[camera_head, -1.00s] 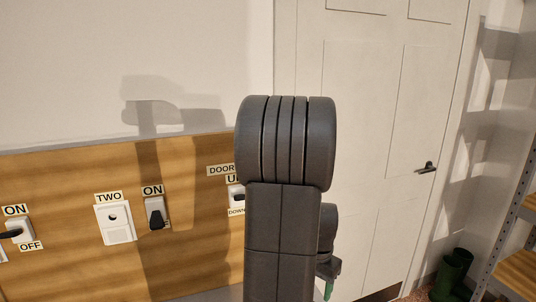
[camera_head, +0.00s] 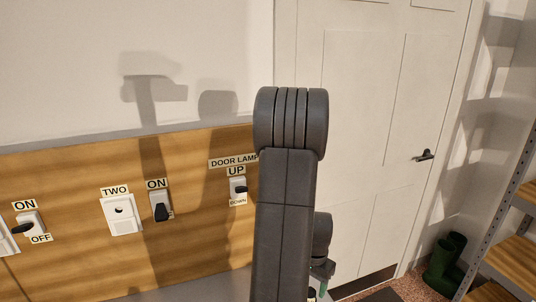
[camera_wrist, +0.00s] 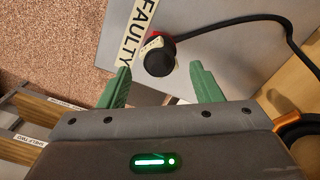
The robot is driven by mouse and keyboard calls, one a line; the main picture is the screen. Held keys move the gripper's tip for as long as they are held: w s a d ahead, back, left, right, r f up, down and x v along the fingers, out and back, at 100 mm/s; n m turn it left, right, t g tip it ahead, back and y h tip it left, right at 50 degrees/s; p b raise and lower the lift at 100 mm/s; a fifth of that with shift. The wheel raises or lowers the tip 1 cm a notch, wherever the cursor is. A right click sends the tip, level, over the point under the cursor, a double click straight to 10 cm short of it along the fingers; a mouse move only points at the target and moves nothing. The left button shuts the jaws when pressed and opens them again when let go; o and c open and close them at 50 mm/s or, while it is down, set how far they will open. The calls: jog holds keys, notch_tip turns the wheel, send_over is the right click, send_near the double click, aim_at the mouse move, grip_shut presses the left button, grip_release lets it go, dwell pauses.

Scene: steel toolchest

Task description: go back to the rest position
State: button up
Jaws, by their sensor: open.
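My gripper (camera_wrist: 163,84) shows in the wrist view with its two green fingers spread apart and nothing between their tips. Just beyond the gap, a round black plug or knob (camera_wrist: 159,58) with a black cable sits on a grey surface, beside a label reading FAULTY (camera_wrist: 136,30). The fingers appear apart from it. In the head view, my dark grey arm stands upright in the middle, and only a small green bit of my gripper (camera_head: 323,288) shows low behind it.
A wooden panel (camera_head: 80,255) with labelled switches and a socket is on the left wall. A white door (camera_head: 350,130) is behind my arm. Green boots (camera_head: 445,260) and a metal shelf (camera_head: 510,260) stand at right. The wrist view shows speckled floor (camera_wrist: 50,45) at left.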

jog(key=shift+r+p, duration=1)
jog(key=shift+r, duration=0.55)
